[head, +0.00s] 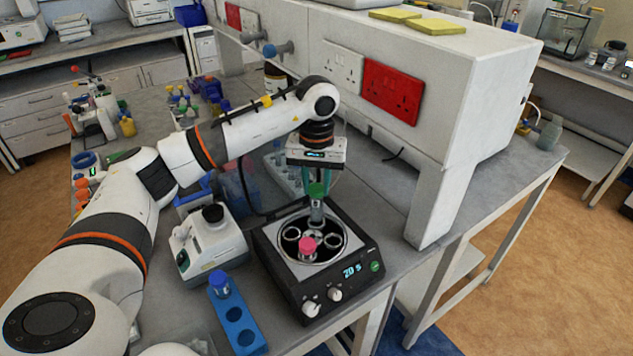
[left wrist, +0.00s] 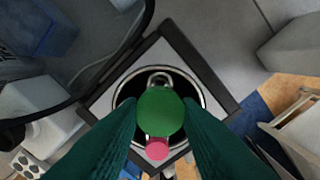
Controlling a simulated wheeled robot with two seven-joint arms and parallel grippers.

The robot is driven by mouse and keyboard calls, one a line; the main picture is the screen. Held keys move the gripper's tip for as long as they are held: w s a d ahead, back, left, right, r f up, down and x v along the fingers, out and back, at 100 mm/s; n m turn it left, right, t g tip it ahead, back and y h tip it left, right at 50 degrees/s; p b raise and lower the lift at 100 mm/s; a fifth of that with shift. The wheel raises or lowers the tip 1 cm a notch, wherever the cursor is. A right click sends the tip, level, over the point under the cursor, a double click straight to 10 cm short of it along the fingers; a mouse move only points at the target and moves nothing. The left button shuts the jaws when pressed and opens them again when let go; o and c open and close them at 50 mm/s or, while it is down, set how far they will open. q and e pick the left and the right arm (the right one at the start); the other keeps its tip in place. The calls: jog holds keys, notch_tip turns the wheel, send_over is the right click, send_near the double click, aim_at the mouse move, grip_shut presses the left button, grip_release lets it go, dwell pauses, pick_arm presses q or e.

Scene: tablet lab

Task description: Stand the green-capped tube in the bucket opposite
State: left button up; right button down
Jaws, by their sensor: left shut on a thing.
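The green-capped tube (head: 317,212) hangs upright in my left gripper (head: 317,186), which is shut on it just below the wrist. Its green cap (left wrist: 160,112) fills the middle of the left wrist view between the dark green fingers. The tube is over the back part of the open centrifuge (head: 365,249). Its lower end meets the rotor area in the head view; I cannot tell whether it is inside a bucket. A red-capped tube (head: 307,245) stands in the front bucket, and its cap shows in the left wrist view (left wrist: 157,149). Empty side buckets (head: 332,240) show. My right gripper is out of view.
A blue rack (head: 237,322) with a blue-capped tube (head: 219,281) stands front left of the centrifuge. A white device with a black knob (head: 212,214) is at its left. The white shelf unit (head: 440,190) with red sockets stands close behind and right.

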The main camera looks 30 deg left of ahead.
aim_at(316, 205)
pick_arm(q)
jog(key=shift+f, duration=0.25)
jog(key=shift+f+b, duration=0.55)
jog(key=shift+b, duration=0.1)
jog(key=shift+f, duration=0.15)
jog(key=shift+f+b, duration=0.85)
jog(key=shift+f, duration=0.05)
jog(key=shift+f, duration=0.3)
jog(key=shift+f+b, duration=1.15)
jog(key=o, duration=0.9)
